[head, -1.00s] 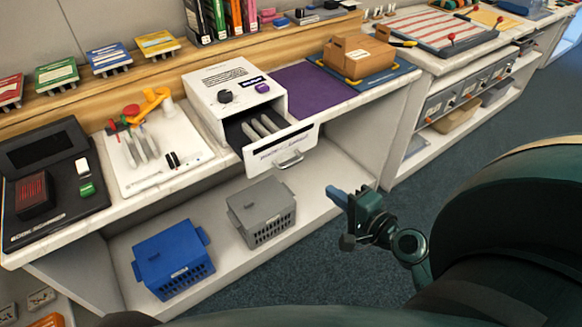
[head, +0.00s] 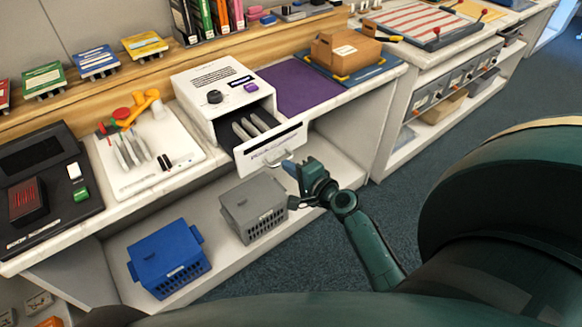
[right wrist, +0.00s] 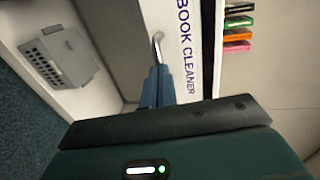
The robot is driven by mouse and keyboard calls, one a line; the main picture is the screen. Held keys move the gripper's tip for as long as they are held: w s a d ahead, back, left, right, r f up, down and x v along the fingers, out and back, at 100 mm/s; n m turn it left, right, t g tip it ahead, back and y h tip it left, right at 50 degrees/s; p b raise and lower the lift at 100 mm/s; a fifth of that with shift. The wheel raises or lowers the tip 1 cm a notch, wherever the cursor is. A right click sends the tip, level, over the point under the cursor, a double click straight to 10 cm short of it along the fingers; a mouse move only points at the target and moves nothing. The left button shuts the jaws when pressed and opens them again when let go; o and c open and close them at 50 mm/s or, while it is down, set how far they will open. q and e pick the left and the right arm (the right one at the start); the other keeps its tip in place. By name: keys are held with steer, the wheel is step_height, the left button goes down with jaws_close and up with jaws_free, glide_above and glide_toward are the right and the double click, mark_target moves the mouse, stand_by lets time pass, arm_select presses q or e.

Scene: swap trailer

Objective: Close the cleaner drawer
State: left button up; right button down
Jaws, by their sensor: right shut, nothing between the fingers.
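The white book cleaner (head: 222,95) stands on the counter with its drawer (head: 270,145) pulled open. Several grey pieces (head: 250,126) stand inside the dark drawer. My right gripper (head: 289,167) is shut and empty, with its blue fingertips just in front of the drawer's handle. In the right wrist view the shut fingers (right wrist: 157,88) point at the drawer front (right wrist: 186,60), close to the metal handle (right wrist: 156,45). I cannot tell whether they touch it. My left gripper is not in view.
A grey basket (head: 254,208) and a blue basket (head: 168,262) sit on the lower shelf below the drawer. A white tray (head: 150,180) with tools lies left of the cleaner. A purple mat (head: 298,87) and a cardboard box (head: 345,48) are to its right.

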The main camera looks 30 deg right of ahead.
steer(key=b, duration=0.2)
glide_toward(252, 125)
steer(key=w+f, duration=0.2)
steer(key=w+a+f, duration=0.1)
steer(key=w+f, duration=0.1)
steer(key=shift+w, duration=0.2)
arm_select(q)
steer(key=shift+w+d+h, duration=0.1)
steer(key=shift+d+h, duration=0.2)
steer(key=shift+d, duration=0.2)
arm_select(e)
steer(key=shift+w+r, duration=0.15)
steer(key=shift+r, duration=0.25)
